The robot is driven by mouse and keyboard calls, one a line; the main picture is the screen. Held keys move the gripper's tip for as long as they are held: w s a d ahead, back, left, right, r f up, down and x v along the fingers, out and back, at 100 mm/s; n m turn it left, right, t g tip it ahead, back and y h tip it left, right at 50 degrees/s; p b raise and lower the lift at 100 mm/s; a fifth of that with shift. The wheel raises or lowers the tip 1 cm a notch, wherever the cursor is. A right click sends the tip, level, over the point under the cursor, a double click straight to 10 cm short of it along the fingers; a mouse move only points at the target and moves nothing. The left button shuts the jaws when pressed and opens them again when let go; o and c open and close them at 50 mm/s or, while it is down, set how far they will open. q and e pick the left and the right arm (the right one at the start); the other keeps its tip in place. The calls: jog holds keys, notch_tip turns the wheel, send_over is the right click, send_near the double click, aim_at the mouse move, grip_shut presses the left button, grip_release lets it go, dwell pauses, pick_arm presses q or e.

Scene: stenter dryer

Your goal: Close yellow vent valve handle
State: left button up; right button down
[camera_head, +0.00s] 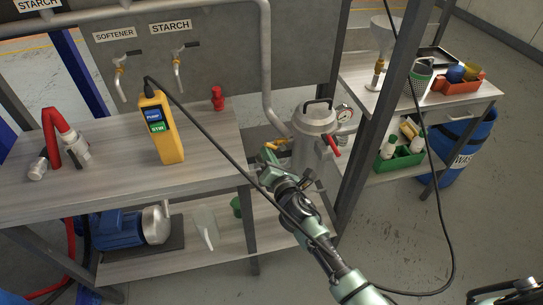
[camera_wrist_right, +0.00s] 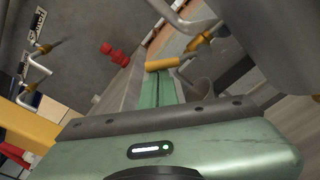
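The yellow vent valve handle (camera_head: 274,145) is a short bar beside the grey metal vessel (camera_head: 315,130) in the head view. In the right wrist view the yellow handle (camera_wrist_right: 162,64) lies crosswise at the tips of my green fingers. My right gripper (camera_head: 268,164) reaches up to it from the lower right. In the wrist view the right gripper (camera_wrist_right: 158,84) has its fingers together with only a thin dark line between them. The handle is at the tips, not visibly between them; contact is unclear.
A red lever (camera_head: 332,145) and a gauge (camera_head: 343,113) are on the vessel's right. A yellow pendant (camera_head: 161,128) stands on the workbench (camera_head: 215,150), its black cable crossing near my right arm. A red fitting (camera_head: 217,98) stands at the back. A brass-coloured valve part (camera_wrist_right: 200,41) is near the handle.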

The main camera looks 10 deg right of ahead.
jog(key=r+m, duration=0.1)
jog(key=m, duration=0.1)
jog(key=d+r+m, duration=0.1)
jog(key=m, duration=0.1)
jog(key=shift+d+r+y, duration=0.1)
jog(key=shift+d+y, duration=0.1)
jog(key=shift+y, duration=0.1)
jog(key=m, duration=0.1)
jog(key=d+r+m, duration=0.1)
jog(key=d+m, duration=0.1)
jog(key=m, duration=0.1)
jog(key=shift+d+r+t, duration=0.25)
jog(key=shift+t, duration=0.15)
jog(key=shift+d, duration=0.15)
